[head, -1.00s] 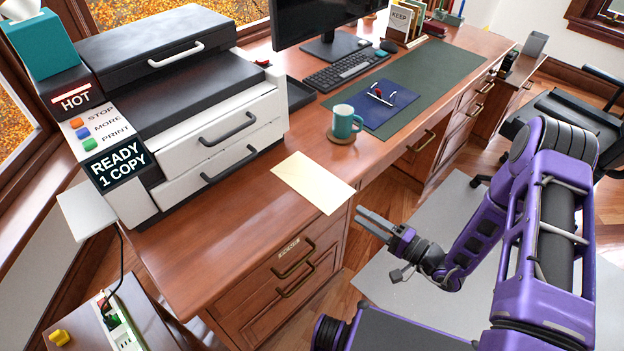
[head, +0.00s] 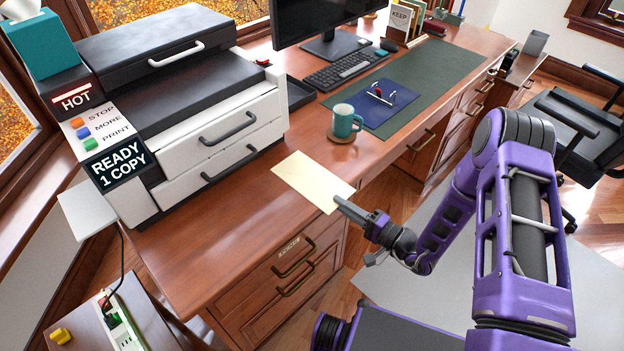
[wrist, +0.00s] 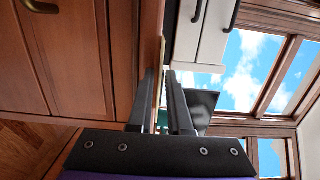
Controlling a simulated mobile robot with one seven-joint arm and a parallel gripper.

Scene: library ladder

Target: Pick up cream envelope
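The cream envelope (head: 312,181) lies flat on the wooden desk, with its near right corner jutting past the front edge. My gripper (head: 341,205) is level at that overhanging corner. In the head view one finger shows at the corner, and the other is mostly hidden. In the wrist view my gripper (wrist: 164,85) has its two fingers apart with a gap between them. The envelope (wrist: 161,68) shows there edge-on as a thin cream strip, in line with the gap. Whether either finger touches it I cannot tell.
A teal mug (head: 345,122) on a coaster stands just behind the envelope. A large white and black printer (head: 200,110) is to the left. Drawers with handles (head: 292,262) form the desk front below. The desk surface (head: 215,240) left of the envelope is clear.

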